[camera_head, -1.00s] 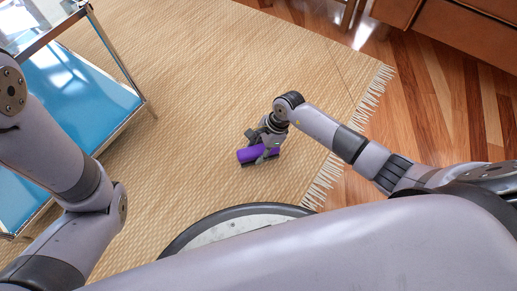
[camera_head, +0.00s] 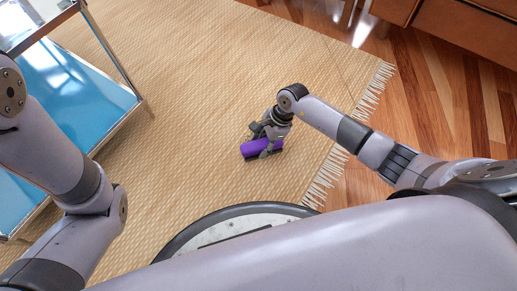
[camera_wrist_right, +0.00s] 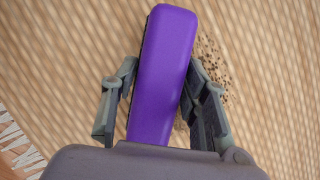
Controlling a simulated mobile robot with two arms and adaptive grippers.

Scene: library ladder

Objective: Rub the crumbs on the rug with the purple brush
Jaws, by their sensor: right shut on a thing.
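The purple brush (camera_head: 258,148) is in my right gripper (camera_head: 268,146), low over the rug (camera_head: 215,90). In the right wrist view the brush (camera_wrist_right: 163,70) lies lengthwise between the two fingers of my right gripper (camera_wrist_right: 160,95), which is shut on it. Small dark crumbs (camera_wrist_right: 214,68) lie on the rug just right of the brush in that view, partly hidden by the right finger and brush. In the head view I cannot make out the crumbs. Whether the bristles touch the rug is hidden. My left arm is at the left, but its gripper is out of view.
A metal-framed cart with blue shelves (camera_head: 75,95) stands at the left. The rug's fringe (camera_head: 345,140) borders the wood floor (camera_head: 450,90) on the right. Brown furniture (camera_head: 455,30) is at the upper right. The rug around the brush is open.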

